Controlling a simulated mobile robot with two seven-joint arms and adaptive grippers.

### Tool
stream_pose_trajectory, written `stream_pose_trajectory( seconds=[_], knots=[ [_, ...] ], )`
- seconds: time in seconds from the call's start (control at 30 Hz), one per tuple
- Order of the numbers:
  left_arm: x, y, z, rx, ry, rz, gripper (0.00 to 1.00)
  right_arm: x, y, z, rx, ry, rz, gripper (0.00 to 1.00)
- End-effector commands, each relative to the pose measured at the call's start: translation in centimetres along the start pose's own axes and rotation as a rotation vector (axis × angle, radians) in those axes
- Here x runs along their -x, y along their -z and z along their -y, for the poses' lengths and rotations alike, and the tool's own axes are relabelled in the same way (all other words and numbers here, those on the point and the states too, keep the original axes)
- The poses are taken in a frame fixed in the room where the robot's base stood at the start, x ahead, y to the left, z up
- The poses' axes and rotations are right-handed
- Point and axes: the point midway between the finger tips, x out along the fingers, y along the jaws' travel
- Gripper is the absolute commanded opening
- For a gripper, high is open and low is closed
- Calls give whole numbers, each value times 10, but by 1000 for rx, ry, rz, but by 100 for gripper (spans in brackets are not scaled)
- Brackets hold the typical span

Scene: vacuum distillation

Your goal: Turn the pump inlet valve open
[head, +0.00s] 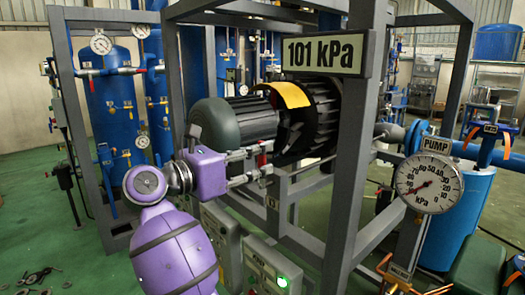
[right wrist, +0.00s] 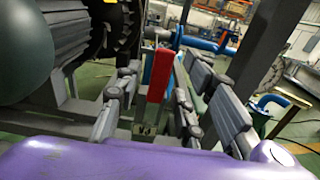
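A red lever handle (head: 263,157) is beside the dark pump motor in the head view. It stands upright between the fingers in the right wrist view (right wrist: 160,74). The valve body is mostly hidden. My left gripper is not in view.
The pump motor (head: 240,122) and grey frame posts (head: 356,130) stand close around the gripper. A sign (head: 322,53) reads 101 kPa. The PUMP gauge (head: 428,184) is at the right. A grey control box (head: 268,268) with a green light stands below.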

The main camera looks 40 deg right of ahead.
Motion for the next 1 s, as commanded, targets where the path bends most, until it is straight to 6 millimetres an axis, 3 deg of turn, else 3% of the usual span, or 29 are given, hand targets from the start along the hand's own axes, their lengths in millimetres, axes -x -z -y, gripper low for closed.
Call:
stream_pose_trajectory(
  seconds=[0.2, 0.5, 0.8, 1.0],
  knots=[
    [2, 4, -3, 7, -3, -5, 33, -23, -2, 0, -1, -1, 3, 36],
    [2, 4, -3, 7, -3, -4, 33, -27, 0, 0, 1, -2, 2, 36],
    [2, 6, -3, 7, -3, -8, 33, -26, 0, 0, 1, -2, 2, 0],
    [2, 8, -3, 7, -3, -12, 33, -26, 0, 0, 1, -2, 2, 0]
  ],
)
